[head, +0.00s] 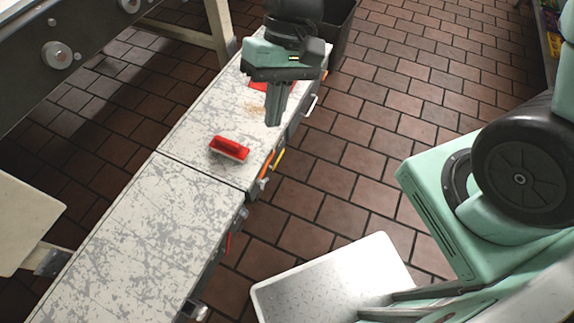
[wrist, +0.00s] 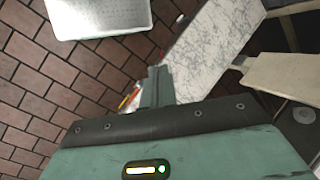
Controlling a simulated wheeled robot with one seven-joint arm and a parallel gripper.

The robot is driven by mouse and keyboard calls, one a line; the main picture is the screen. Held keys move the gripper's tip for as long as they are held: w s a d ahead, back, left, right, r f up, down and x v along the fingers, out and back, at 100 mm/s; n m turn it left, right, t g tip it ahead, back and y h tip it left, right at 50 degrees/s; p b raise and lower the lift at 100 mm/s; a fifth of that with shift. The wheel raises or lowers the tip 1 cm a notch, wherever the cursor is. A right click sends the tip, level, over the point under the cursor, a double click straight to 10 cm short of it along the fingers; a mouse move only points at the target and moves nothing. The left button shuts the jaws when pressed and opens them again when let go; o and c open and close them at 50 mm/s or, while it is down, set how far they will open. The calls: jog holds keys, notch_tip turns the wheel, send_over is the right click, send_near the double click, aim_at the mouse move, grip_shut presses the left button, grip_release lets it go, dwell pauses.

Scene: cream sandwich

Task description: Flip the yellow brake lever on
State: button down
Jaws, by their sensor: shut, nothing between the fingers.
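The yellow brake lever (head: 279,158) is a thin bar on the right side of the scuffed white bench, angled up and away from me. An orange lever (head: 266,165) sits just left of it. My gripper (head: 272,122) points down over the bench near its right edge, beyond the yellow lever in the head view. It is shut and empty, and appears apart from the lever. In the wrist view my gripper (wrist: 154,70) partly covers the bench side, where small yellow and orange bits show beside the fingers.
A red brush (head: 229,148) lies on the white bench (head: 160,215), with crumbs and a red item (head: 259,86) farther back. A red lever (head: 228,243) is on the nearer bench side. A metal tray-like surface (head: 335,280) stands at front.

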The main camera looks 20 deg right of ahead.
jog(key=w+d+f+m+t+y+b, duration=0.1)
jog(key=w+d+f+m+y+b, duration=0.15)
jog(key=w+f+m+b, duration=0.65)
jog(key=w+d+f+t+y+b, duration=0.1)
jog(key=w+f+y+b, duration=0.2)
jog(key=f, duration=1.2)
jog(key=w+d+f+m+t+y+b, duration=0.1)
jog(key=w+d+f+m+y+b, duration=0.15)
jog(key=w+f+m+b, duration=0.65)
jog(key=d+f+m+t+b, duration=0.3)
jog(key=d+f, duration=0.2)
jog(key=f, duration=0.7)
jog(key=w+d+f+m+t+h+b, duration=0.1)
jog(key=d+f+m+t+b, duration=0.3)
jog(key=f, duration=0.9)
jog(key=d+f+m+t+h+b, duration=0.1)
jog(key=d+f+m+t+b, duration=0.3)
jog(key=f, duration=0.9)
jog(key=shift+w+d+f, duration=0.15)
jog(key=shift+w+d, duration=0.2)
jog(key=shift+d, duration=0.45)
jog(key=w+a+b, duration=0.6)
jog(key=w+b, duration=0.1)
jog(key=shift+a+f, duration=0.2)
jog(key=shift+f, duration=0.05)
jog(key=shift+s+a+r, duration=0.1)
jog(key=shift+r, duration=0.55)
